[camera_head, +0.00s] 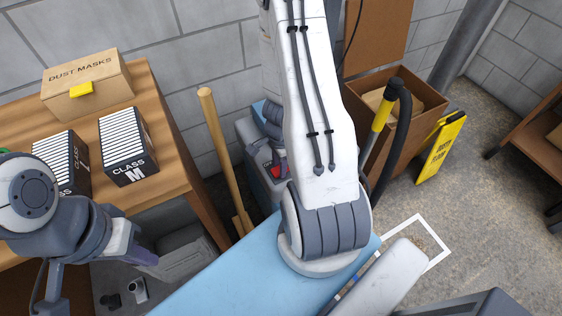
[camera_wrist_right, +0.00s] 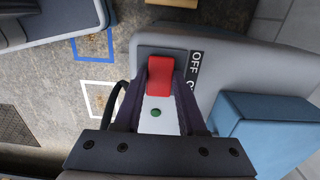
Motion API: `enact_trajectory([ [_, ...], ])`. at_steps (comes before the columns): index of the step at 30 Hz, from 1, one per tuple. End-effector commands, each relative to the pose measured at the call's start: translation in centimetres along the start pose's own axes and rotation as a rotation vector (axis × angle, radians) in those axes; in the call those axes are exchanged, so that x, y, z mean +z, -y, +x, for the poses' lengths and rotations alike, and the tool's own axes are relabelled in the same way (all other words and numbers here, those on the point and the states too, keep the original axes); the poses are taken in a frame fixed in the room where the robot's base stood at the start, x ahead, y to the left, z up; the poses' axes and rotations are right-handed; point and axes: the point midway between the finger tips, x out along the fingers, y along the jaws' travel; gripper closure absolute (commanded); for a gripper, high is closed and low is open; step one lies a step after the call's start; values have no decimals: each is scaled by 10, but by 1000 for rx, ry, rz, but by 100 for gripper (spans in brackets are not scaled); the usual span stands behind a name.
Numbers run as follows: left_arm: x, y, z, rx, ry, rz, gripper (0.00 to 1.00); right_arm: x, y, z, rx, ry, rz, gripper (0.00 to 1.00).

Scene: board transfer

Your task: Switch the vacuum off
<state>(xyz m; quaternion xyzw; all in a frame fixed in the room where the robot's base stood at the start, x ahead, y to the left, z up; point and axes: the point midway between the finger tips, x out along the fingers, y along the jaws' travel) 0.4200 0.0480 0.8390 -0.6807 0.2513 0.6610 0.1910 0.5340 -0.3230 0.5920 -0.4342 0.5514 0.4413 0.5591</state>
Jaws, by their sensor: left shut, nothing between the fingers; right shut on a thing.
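The vacuum (camera_head: 249,131) is a grey and blue machine on the floor behind my right arm, partly hidden by it. Its red switch (camera_wrist_right: 160,76) sits on a pale plate with a green dot, beside an "OFF" label (camera_wrist_right: 195,66). The red shows small in the head view (camera_head: 277,172). My right gripper (camera_wrist_right: 158,92) is at the switch, with a dark finger on each side, shut on it. My left gripper (camera_head: 146,257) is shut and empty, low at the left in front of the wooden bench, away from the vacuum.
The wooden bench (camera_head: 165,150) carries a "DUST MASKS" box (camera_head: 88,80) and filter boxes (camera_head: 127,145). A broom handle (camera_head: 216,140) leans near the vacuum. A cardboard box (camera_head: 425,95), black hose (camera_head: 404,125) and yellow sign (camera_head: 440,147) stand right.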

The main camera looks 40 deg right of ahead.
Motion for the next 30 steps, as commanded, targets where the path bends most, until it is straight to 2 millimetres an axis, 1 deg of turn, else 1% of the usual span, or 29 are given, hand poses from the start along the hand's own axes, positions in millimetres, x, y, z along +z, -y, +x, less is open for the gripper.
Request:
enact_trajectory([
  [1,0,0,-3,0,0,0,100,1,-1,-1,2,-11,-2,100],
  [11,0,0,-2,0,0,0,100,1,-1,0,0,-22,1,100],
  [12,0,0,-2,0,0,0,100,1,-1,0,0,-22,1,45],
  [13,0,0,-2,0,0,0,100,1,-1,0,0,-22,1,33],
  [14,0,0,-2,0,0,0,100,1,-1,0,0,-22,1,30],
  [24,0,0,-3,0,0,0,100,0,0,-1,-1,-21,1,30],
  [26,0,0,-5,0,0,0,100,0,0,-3,-1,-21,1,30],
  [30,-1,-1,-16,0,0,0,100,1,0,-14,-1,-21,0,30],
])
